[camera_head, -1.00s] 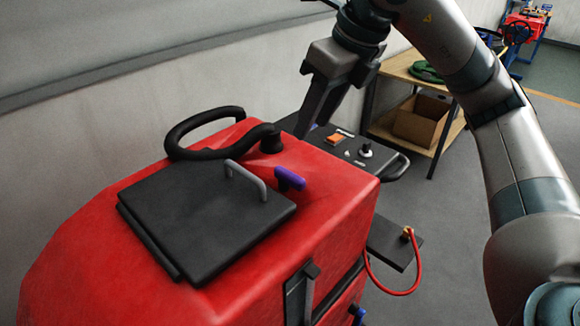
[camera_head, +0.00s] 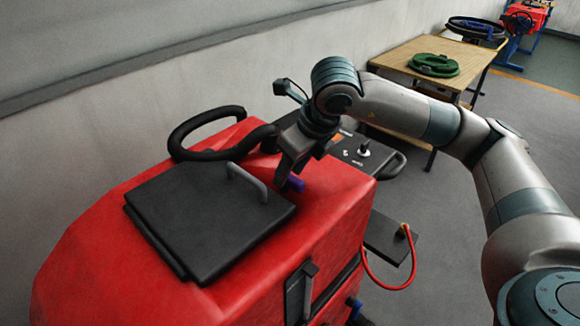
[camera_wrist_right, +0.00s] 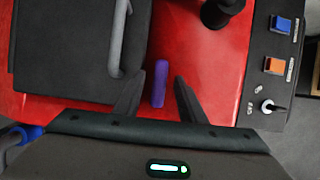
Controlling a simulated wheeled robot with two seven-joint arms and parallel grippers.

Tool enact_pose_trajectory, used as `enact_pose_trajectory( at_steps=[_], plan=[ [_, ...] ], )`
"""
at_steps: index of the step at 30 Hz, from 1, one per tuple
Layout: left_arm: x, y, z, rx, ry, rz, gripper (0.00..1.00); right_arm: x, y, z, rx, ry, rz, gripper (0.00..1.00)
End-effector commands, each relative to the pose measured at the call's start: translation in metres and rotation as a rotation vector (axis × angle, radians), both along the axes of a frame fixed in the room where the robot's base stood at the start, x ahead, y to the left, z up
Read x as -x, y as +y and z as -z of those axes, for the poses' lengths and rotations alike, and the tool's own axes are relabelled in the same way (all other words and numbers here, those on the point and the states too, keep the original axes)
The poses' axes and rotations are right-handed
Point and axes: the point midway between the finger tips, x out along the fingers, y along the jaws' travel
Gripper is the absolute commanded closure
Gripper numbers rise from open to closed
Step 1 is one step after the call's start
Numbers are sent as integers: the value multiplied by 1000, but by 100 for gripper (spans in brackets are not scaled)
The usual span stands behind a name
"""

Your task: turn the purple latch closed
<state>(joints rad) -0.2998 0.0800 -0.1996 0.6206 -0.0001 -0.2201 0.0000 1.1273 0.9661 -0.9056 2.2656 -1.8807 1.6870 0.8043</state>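The purple latch (camera_wrist_right: 160,83) stands on the red tank top beside the black lid (camera_head: 205,222). In the head view most of the latch (camera_head: 296,183) is hidden behind my right gripper (camera_head: 285,180). In the right wrist view my right gripper (camera_wrist_right: 158,92) is open, with one finger on each side of the latch and a gap visible at both sides. The lid lies flat and bears a grey handle (camera_head: 248,182). The lid also shows in the right wrist view (camera_wrist_right: 65,60). My left gripper is in neither view.
A black hose (camera_head: 205,151) loops behind the lid. A control panel (camera_head: 345,148) with an orange switch (camera_wrist_right: 275,65), a blue switch (camera_wrist_right: 281,23) and a knob (camera_wrist_right: 268,106) is close by. A wooden table (camera_head: 400,52) bears a green coil (camera_head: 434,65).

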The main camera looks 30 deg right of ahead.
Motion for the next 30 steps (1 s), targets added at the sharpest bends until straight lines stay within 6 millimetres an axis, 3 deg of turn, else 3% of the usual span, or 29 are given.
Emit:
enact_pose_trajectory(
  at_steps=[11,12,16,17,30],
  plan=[
    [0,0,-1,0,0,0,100,-2,1,5,0,0,0,63],
    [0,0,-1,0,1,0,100,-2,1,5,0,0,0,66],
    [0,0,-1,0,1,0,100,-2,1,5,0,0,0,97],
    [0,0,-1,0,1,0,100,-2,1,5,0,0,0,100],
    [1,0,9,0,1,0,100,-2,2,7,0,-2,46,100]
  ],
)
